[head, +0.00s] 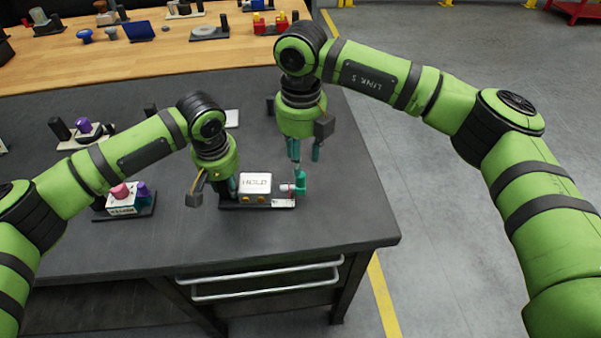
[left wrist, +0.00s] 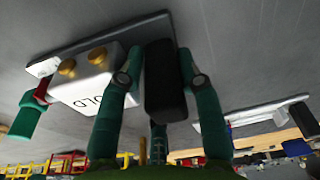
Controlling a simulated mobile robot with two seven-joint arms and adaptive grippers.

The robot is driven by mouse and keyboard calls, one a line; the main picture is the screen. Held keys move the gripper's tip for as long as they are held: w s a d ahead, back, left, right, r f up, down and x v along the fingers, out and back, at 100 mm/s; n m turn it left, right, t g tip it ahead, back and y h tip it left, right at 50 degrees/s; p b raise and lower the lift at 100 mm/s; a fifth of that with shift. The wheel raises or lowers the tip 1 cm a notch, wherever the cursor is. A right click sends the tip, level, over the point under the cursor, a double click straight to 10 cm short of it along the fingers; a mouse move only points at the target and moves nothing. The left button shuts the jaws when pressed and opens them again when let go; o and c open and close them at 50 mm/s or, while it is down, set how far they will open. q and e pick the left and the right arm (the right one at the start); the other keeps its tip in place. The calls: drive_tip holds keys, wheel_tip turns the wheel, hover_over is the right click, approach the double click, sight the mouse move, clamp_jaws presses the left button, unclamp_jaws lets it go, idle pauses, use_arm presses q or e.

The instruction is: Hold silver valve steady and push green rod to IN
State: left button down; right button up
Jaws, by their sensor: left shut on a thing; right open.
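The silver valve (head: 256,182) is a box marked HOLD with gold knobs on a dark base plate near the table's front right; the box also shows in the left wrist view (left wrist: 90,85). The green rod (head: 300,182) sticks out at its right end beside a pinkish-red part; it also shows in the left wrist view (left wrist: 25,117). My left gripper (head: 228,188) is shut on the black post (left wrist: 163,85) at the valve's left end. My right gripper (head: 305,155) is open, pointing down, just above and behind the green rod, seemingly apart from it.
A unit with pink and purple knobs (head: 124,197) stands left of my left gripper. Another with a purple knob (head: 82,130) is farther back. A wooden bench (head: 170,57) with several parts lies behind. The dark tabletop (head: 330,215) is clear right of the valve, up to its edge.

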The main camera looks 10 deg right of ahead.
sight(300, 183)
wheel_tip(300, 183, down, 6)
drive_tip(key=shift+f, duration=0.15)
drive_tip(key=shift+c, duration=0.4)
clamp_jaws()
drive_tip(key=shift+a, duration=0.1)
